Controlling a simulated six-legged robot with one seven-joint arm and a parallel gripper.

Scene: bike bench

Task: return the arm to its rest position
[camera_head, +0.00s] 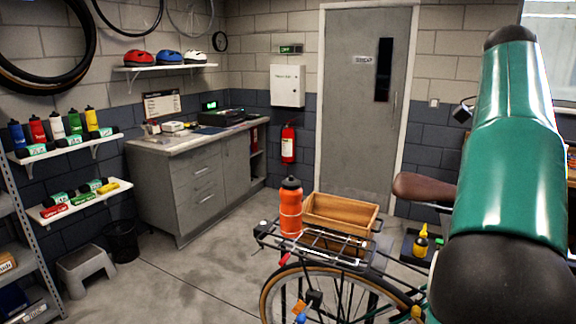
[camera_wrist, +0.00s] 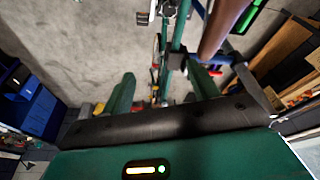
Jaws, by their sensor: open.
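My arm (camera_head: 512,150), green with black joints, rises large across the right side of the head view. It hides part of the bicycle and the wall behind it. My gripper (camera_wrist: 162,74) shows only in the wrist view, with two green fingers apart. I see nothing held between them; bicycle parts and the grey floor show past them. My gripper is not visible in the head view.
A bicycle stands close in front, with a brown saddle (camera_head: 424,188) and a rear rack (camera_head: 330,246). An orange bottle (camera_head: 290,208) and wooden box (camera_head: 342,213) are on the rack. A grey cabinet (camera_head: 195,190) stands behind.

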